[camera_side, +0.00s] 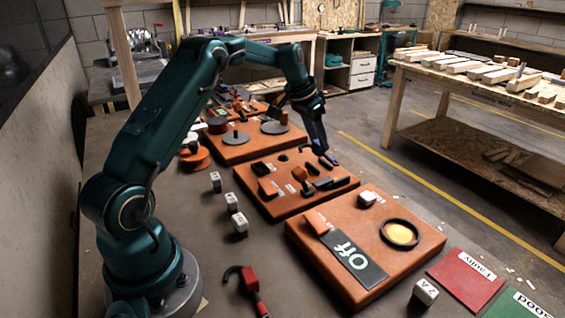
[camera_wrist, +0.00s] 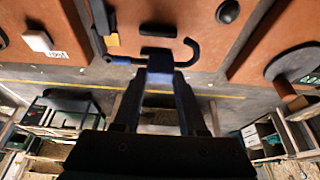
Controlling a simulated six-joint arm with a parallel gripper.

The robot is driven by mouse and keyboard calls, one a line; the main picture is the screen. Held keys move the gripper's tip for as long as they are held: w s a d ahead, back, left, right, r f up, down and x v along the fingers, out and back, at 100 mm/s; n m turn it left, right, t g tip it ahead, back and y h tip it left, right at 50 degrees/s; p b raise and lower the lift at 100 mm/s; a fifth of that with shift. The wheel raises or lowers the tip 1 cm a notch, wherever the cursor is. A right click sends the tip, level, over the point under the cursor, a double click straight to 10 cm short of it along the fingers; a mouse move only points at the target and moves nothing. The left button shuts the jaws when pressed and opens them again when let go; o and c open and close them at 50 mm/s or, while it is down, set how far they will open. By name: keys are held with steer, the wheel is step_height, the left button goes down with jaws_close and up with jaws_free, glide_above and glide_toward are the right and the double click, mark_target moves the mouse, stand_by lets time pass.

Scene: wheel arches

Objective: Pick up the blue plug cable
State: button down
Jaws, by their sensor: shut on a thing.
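My gripper (camera_side: 318,148) is above the right back part of the middle orange board (camera_side: 283,207). It is shut on the blue plug cable (camera_side: 332,159), whose blue end shows just beside the fingertips. In the wrist view my gripper (camera_wrist: 160,78) points at the boards, and the blue plug cable (camera_wrist: 191,50) shows as a black hook curling right of the fingertips. A thin blue end sticks out to the left. The fingers hide part of it. I cannot tell exactly how far it is above the board.
The middle board carries black blocks and small parts. A red plug cable (camera_side: 249,279) lies at front left. White-topped cubes (camera_side: 232,203) stand left of the boards. Red and green cards lie at front right.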

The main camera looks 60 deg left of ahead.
steer(key=s+a+r, duration=0.7)
steer(key=s, duration=0.1)
glide_toward(318, 149)
steer(key=w+f, duration=0.4)
steer(key=shift+w+a+f, duration=0.1)
steer(key=shift+w+f, duration=0.1)
steer(key=shift+f, duration=2.85)
steer(key=shift+f, duration=0.15)
steer(key=shift+c, duration=1.9)
jaws_free()
